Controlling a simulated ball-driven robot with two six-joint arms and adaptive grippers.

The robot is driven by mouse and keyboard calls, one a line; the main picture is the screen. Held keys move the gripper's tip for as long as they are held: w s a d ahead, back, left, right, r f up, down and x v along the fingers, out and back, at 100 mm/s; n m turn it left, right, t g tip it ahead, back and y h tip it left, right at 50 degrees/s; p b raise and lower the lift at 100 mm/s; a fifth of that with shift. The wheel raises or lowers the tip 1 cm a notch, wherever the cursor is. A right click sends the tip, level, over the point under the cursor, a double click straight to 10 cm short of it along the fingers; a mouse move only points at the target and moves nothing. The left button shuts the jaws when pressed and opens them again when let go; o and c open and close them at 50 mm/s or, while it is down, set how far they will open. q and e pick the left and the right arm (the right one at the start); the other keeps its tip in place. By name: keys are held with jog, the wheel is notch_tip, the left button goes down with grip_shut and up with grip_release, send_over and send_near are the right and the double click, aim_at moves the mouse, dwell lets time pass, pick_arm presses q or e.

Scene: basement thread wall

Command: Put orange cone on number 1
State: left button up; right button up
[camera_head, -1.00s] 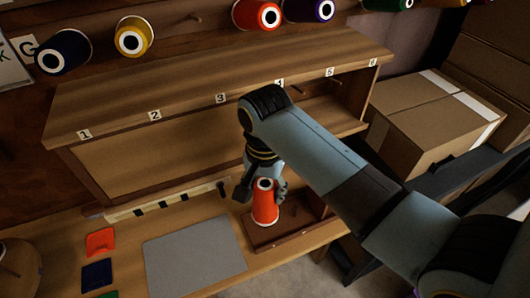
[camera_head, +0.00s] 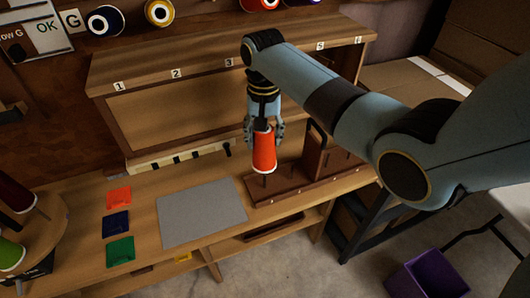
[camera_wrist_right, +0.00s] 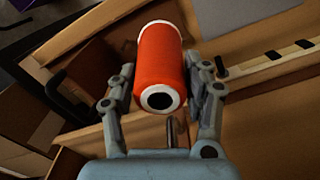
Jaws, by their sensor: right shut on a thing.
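An orange cone of thread (camera_head: 264,152) is upright, slightly tilted, between the fingers of my right gripper (camera_head: 264,133), which is shut on it. The cone hangs above a low wooden peg rack (camera_head: 290,191), and a bare peg shows just below it. In the right wrist view the cone (camera_wrist_right: 161,65) sits between both fingers, its white-rimmed end with a dark hole facing the camera. The number 1 label (camera_head: 119,86) is at the left end of the wooden shelf's front edge, well left of the cone. My left gripper is out of view.
A grey mat (camera_head: 200,217) lies left of the rack, with orange, blue and green cards (camera_head: 119,250) beyond it. Several thread cones hang on the back wall. A cardboard box (camera_head: 400,85) stands right, a purple bin (camera_head: 428,274) on the floor.

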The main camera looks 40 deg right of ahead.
jog(key=shift+w+d+f, duration=0.1)
jog(key=shift+d+f, duration=0.05)
jog(key=shift+f, duration=1.35)
notch_tip(320, 180, down, 5)
jog(key=b, duration=0.5)
jog(key=shift+f, duration=0.2)
jog(key=shift+f+b, duration=0.25)
jog(key=shift+b, duration=0.1)
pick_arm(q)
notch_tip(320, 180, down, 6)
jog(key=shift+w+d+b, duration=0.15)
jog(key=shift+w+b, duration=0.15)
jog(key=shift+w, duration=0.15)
pick_arm(e)
jog(key=shift+f, duration=0.55)
pick_arm(q)
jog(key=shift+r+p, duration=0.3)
jog(key=shift+p, duration=0.1)
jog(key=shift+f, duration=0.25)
pick_arm(e)
jog(key=shift+f, duration=0.35)
jog(key=o, duration=1.1)
